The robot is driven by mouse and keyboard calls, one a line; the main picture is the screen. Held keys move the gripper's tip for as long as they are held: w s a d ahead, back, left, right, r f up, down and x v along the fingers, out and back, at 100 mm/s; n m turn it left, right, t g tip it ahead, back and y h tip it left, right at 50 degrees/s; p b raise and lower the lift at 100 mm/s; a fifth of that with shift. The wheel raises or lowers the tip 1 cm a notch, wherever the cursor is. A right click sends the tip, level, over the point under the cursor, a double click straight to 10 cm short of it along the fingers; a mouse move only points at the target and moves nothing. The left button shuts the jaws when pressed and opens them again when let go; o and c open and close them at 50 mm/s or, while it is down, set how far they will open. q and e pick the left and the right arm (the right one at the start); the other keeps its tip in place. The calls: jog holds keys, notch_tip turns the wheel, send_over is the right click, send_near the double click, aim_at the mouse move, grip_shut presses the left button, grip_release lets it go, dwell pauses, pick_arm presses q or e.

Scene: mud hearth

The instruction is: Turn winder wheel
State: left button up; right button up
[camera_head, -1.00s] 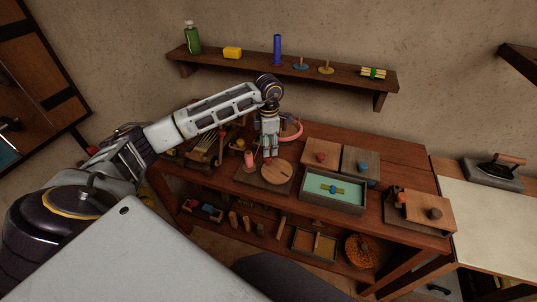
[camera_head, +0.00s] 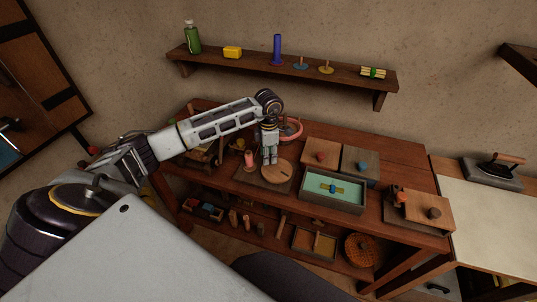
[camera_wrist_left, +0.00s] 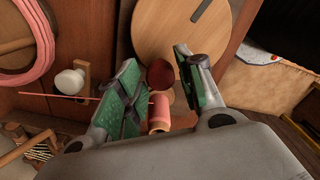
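The winder has a round pale wooden wheel (camera_head: 282,174) on a dark base board (camera_head: 250,178), with a pink spool (camera_head: 249,160) at its left. The wheel (camera_wrist_left: 165,35) and the spool (camera_wrist_left: 159,112) also show in the left wrist view. A dark red round knob (camera_wrist_left: 160,74) sits near the wheel's edge. My left gripper (camera_head: 270,162) points down over the wheel. In the wrist view its green-padded fingers (camera_wrist_left: 160,85) are open, one on each side of the knob; I cannot tell whether they touch it. The head view hides the knob behind the gripper. My right gripper is out of view.
A teal-lined box (camera_head: 334,205) and two lidded boxes with a red knob (camera_head: 320,156) and a blue knob (camera_head: 363,167) stand right of the winder. A pink coil (camera_head: 291,131) lies behind. A shelf (camera_head: 290,72) hangs above.

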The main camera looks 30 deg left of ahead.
pick_arm(q)
jog(key=c, duration=0.6)
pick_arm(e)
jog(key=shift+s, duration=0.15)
pick_arm(q)
jog(key=shift+s+n, duration=0.15)
jog(key=shift+n, duration=0.15)
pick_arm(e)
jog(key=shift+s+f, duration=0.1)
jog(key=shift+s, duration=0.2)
